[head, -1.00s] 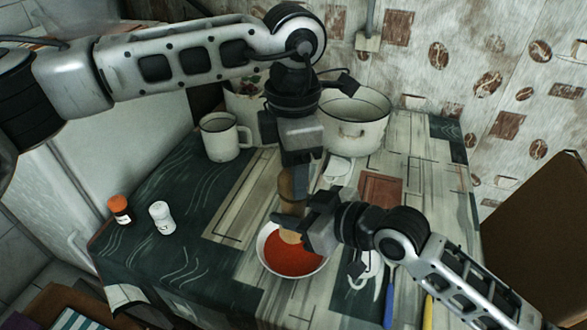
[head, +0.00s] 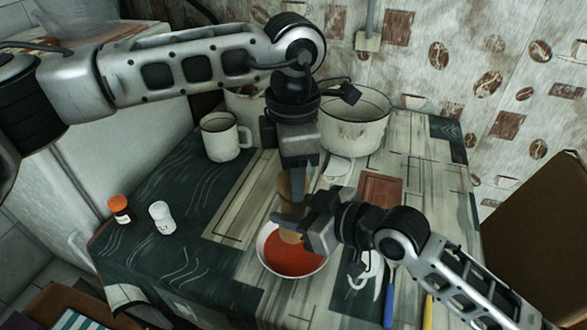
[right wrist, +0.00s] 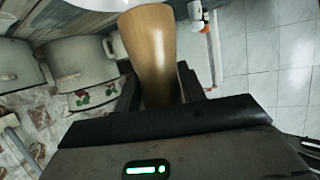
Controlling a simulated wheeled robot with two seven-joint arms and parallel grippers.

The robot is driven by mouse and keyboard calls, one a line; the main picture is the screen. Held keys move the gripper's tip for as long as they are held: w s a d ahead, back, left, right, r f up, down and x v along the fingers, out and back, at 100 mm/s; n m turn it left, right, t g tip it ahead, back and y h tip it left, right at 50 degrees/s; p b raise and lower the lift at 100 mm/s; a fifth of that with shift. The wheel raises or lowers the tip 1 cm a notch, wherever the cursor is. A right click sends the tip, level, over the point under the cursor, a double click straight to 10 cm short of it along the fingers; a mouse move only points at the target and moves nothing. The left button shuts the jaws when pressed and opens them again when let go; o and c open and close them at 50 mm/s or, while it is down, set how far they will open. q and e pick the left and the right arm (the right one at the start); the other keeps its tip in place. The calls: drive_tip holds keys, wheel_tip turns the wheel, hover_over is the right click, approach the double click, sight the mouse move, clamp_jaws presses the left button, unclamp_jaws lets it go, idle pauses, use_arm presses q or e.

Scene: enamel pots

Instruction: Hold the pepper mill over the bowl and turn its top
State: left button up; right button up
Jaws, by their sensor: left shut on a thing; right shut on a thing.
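The wooden pepper mill (head: 290,237) stands upright over the white bowl (head: 262,258), which holds red-orange food. My left gripper (head: 297,188) comes from above and is shut on the mill's top part. My right gripper (head: 290,222) comes from the right and is shut around the mill's lower body. The two grippers hide much of the mill. In the right wrist view the light brown mill (right wrist: 152,50) stands between my dark fingers. The mill's lower end overlaps the bowl in the head view; I cannot tell the exact gap.
A white mug (head: 220,138), a large enamel pot (head: 352,130) and a partly hidden patterned pot stand behind. Blue (head: 388,305) and yellow (head: 428,312) handles lie at the right front.

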use_arm(q)
drive_tip(key=m, duration=0.9)
drive_tip(key=shift+m, duration=0.3)
idle(0.3)
drive_tip(key=o, duration=0.7)
drive_tip(key=shift+o, duration=0.2)
wheel_tip(320, 180, up, 12)
drive_tip(key=shift+w, duration=0.1)
